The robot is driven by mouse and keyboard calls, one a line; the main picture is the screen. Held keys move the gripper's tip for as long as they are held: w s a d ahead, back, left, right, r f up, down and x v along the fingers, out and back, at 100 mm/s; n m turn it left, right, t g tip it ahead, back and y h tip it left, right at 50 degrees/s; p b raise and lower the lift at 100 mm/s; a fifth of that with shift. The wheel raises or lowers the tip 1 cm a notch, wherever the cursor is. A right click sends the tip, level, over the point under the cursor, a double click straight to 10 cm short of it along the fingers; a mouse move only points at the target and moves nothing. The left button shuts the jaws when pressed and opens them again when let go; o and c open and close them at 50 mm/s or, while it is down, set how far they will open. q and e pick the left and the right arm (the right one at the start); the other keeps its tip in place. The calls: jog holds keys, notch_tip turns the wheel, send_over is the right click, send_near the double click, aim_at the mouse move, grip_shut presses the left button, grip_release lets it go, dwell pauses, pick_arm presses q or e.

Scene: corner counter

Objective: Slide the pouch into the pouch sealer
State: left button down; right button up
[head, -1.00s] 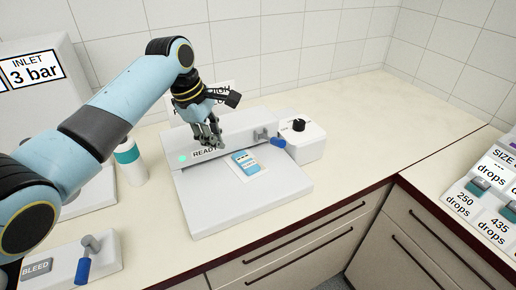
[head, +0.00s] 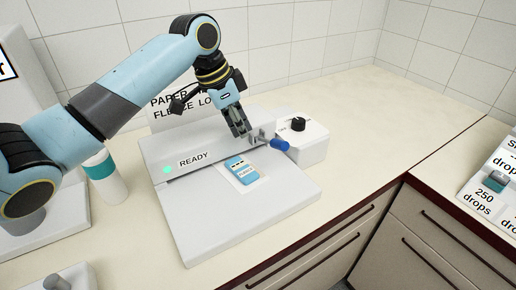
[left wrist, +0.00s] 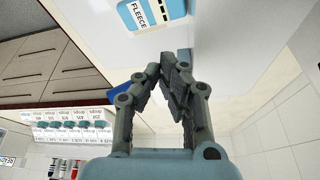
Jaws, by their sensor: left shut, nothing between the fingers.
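The pouch (head: 243,171), pale with a blue labelled packet in it, lies flat on the bed of the white pouch sealer (head: 215,225). Its far edge is close to the raised bar marked READY, beside a green light; I cannot tell whether it is under the bar. The blue packet also shows at the top of the left wrist view (left wrist: 155,12). My left gripper (head: 243,134) is shut and empty, just above the bar and beside the lever with a blue grip (head: 272,143). Its fingertips (left wrist: 168,60) meet in the left wrist view. My right gripper is out of view.
A white box with a black knob (head: 299,125) stands right of the sealer. A white bottle with a teal band (head: 104,172) is at left. A sign stands behind the sealer. The counter to the right is clear up to the drops dispenser (head: 490,190).

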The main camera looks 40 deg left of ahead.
aim_at(235, 165)
pick_arm(q)
jog(key=x, duration=0.8)
jog(key=shift+d, duration=0.1)
jog(key=shift+w+d+f, duration=0.15)
jog(key=shift+w+f, duration=0.05)
jog(key=shift+f, duration=0.6)
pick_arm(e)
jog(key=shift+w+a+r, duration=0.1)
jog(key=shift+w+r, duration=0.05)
